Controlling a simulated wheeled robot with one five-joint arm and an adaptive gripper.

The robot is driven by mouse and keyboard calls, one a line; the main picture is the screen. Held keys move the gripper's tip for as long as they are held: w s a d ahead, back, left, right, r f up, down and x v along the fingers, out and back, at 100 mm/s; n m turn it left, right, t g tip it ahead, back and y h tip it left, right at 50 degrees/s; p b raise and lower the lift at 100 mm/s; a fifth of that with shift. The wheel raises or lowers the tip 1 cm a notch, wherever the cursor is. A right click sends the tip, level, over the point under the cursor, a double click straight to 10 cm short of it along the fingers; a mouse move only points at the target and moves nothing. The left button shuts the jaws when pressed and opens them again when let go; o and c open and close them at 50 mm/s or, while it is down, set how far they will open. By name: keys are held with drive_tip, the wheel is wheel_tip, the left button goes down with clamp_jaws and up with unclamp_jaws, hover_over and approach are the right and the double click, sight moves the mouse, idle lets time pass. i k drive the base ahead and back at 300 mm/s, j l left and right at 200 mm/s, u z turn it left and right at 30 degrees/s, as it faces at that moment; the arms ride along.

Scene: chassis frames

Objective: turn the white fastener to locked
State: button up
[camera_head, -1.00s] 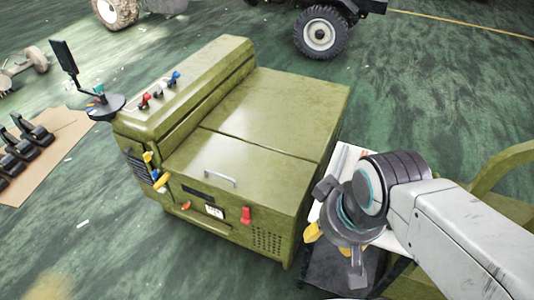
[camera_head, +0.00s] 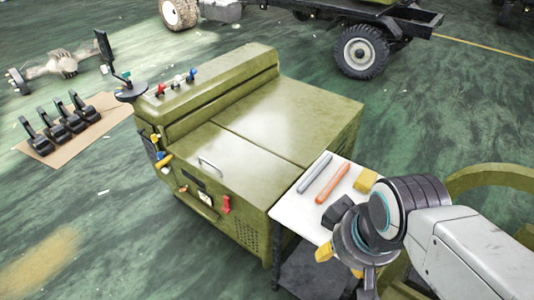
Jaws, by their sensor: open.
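The white fastener (camera_head: 177,80) stands on the top back ledge of the olive-green machine (camera_head: 285,115), in a row between a red fastener (camera_head: 160,89) and a blue fastener (camera_head: 191,74). It is small in view, and I cannot tell its turn position. My gripper (camera_head: 341,264) is at the lower right, pointing down beside the machine's right end, well apart from the fastener. It is open, with a yellow fingertip visible, and I see nothing between its fingers.
A white-topped stand (camera_head: 292,211) right of the machine holds a grey rod (camera_head: 315,175), an orange rod (camera_head: 333,183) and a yellow block (camera_head: 365,180). A dark round tray with an upright screen (camera_head: 104,47) is at the machine's left corner. Pedals (camera_head: 60,125) lie on cardboard; green floor is open in front.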

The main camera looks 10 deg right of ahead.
sight(165, 171)
drive_tip(key=i+j, duration=0.15)
drive_tip(key=j, duration=0.25)
drive_tip(key=i+j, duration=0.1)
drive_tip(key=j, duration=0.35)
drive_tip(key=i+j, duration=0.15)
drive_tip(key=j, duration=0.25)
drive_tip(key=i+j, duration=0.1)
drive_tip(key=j, duration=0.35)
drive_tip(key=i+j+u, duration=0.1)
drive_tip(key=j, duration=0.3)
drive_tip(key=i+j, duration=0.2)
drive_tip(key=j, duration=0.2)
drive_tip(key=i+j, duration=0.3)
drive_tip(key=j, duration=0.2)
drive_tip(key=i+j, duration=0.3)
drive_tip(key=j, duration=0.15)
drive_tip(key=i+j+u, duration=0.1)
drive_tip(key=i+j, duration=0.15)
drive_tip(key=j, duration=0.25)
drive_tip(key=i+j, duration=0.3)
drive_tip(key=j, duration=0.15)
drive_tip(key=i+j, duration=0.2)
drive_tip(key=j, duration=0.2)
drive_tip(key=i+j, duration=0.2)
drive_tip(key=j, duration=0.25)
drive_tip(key=i+j, duration=0.25)
drive_tip(key=j, duration=0.15)
drive_tip(key=i+j+u, duration=0.1)
drive_tip(key=j, duration=0.35)
drive_tip(key=i, duration=0.1)
